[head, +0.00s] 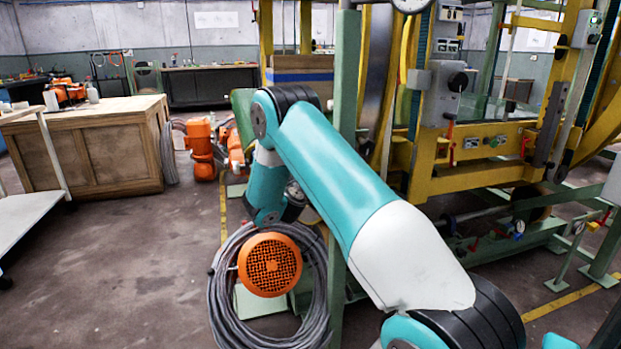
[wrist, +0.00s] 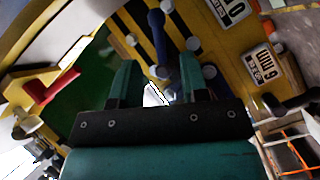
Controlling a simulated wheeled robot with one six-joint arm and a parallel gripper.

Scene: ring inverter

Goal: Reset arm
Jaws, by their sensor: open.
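My gripper (wrist: 160,85) shows in the wrist view as two teal fingers standing apart on a dark plate. It is open, and nothing shows held between the fingers. It faces the yellow machine, with a dark blue lever-like bar (wrist: 157,45) and round grey knobs just beyond the fingertips; I cannot tell if anything touches. In the head view my teal and white arm reaches forward from the lower right, and its far end is beside the green post. The gripper itself is hidden there.
The yellow ring machine (head: 470,165) fills the right, with a green post (head: 347,90) close by my arm. A cable coil (head: 222,300) and orange motor (head: 270,264) are below the arm. A wooden cabinet (head: 95,150) stands left. The floor at the left middle is clear.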

